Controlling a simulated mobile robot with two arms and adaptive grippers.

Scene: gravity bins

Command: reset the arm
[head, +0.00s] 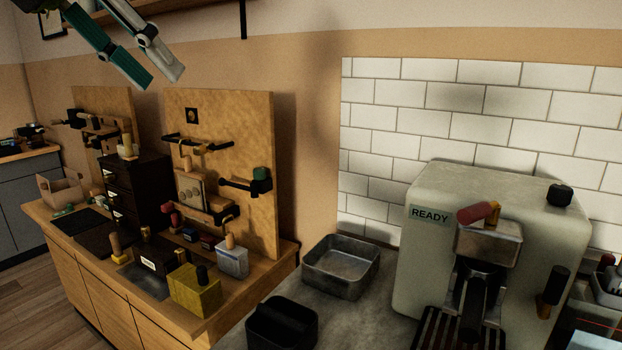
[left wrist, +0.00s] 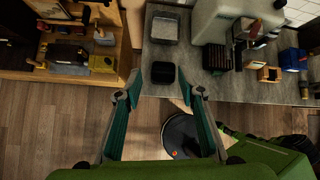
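My left gripper (head: 164,82) hangs in the air at the top left of the head view, high above the workbench and in front of the wall. In the left wrist view the left gripper (left wrist: 162,82) has its two teal-and-grey fingers spread wide, with nothing held between them. A small black bin (left wrist: 163,73) on the counter shows between the fingertips there, well below them. My right gripper is not seen in either view.
A wooden bench (head: 205,322) with pegboards and small blocks stands at left. The grey counter (head: 372,325) holds the black bin (head: 281,325), a metal tray (head: 341,266) and a coffee machine (head: 425,265) marked READY. The air around my left gripper looks free.

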